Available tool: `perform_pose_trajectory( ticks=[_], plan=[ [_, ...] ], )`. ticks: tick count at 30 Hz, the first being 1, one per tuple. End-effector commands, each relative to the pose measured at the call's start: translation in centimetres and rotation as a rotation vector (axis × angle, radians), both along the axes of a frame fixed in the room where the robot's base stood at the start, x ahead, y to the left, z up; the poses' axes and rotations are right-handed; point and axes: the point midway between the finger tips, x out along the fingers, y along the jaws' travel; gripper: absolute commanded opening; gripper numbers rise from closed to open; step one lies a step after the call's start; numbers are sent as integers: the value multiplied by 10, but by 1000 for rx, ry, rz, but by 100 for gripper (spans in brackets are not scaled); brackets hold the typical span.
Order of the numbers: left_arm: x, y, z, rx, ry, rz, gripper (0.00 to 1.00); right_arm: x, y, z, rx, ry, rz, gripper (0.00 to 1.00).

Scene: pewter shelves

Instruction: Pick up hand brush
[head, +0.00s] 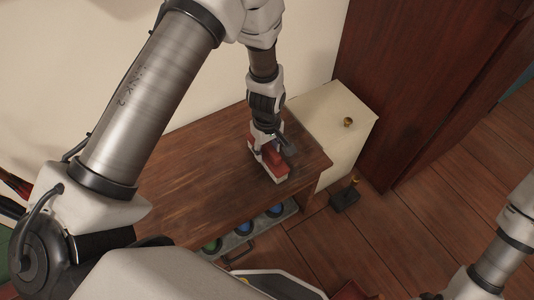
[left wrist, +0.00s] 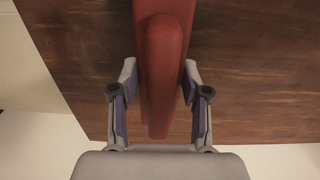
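The hand brush (head: 281,175) has a red body and pale bristles. It is at the right part of the wooden table, near the front edge. My left gripper (head: 270,145) is over it, pointing down. In the left wrist view the red brush (left wrist: 162,60) runs between the two fingers of my left gripper (left wrist: 160,75). I cannot tell whether the bristles touch the table. My right arm shows at the lower right of the head view, but its gripper is outside the picture.
The wooden table (head: 190,180) is bare to the left of the brush. A cream cabinet (head: 325,125) with a brass knob adjoins its right end. A grey tray with coloured round things (head: 243,228) is below the table. A dark object (head: 344,197) stands on the floor.

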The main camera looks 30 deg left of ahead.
Motion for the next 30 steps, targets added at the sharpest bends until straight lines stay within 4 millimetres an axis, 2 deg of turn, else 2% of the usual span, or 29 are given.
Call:
perform_pose_trajectory(
  ticks=[1,2,11,14,21,24,30],
  plan=[
    [0,0,0,0,0,0,12,0,0,0,0,0,0,40],
    [0,0,0,0,0,0,5,0,0,0,0,0,0,40],
    [0,0,2,0,0,-1,6,0,0,1,0,0,0,40],
    [0,0,15,0,-1,-1,6,0,0,6,0,0,0,40],
    [0,0,73,0,-2,-2,6,0,0,23,0,0,0,40],
    [1,0,91,0,-2,-2,6,0,0,28,0,0,0,40],
    [0,0,100,0,1,-1,6,0,0,28,0,0,0,40]
  ],
)
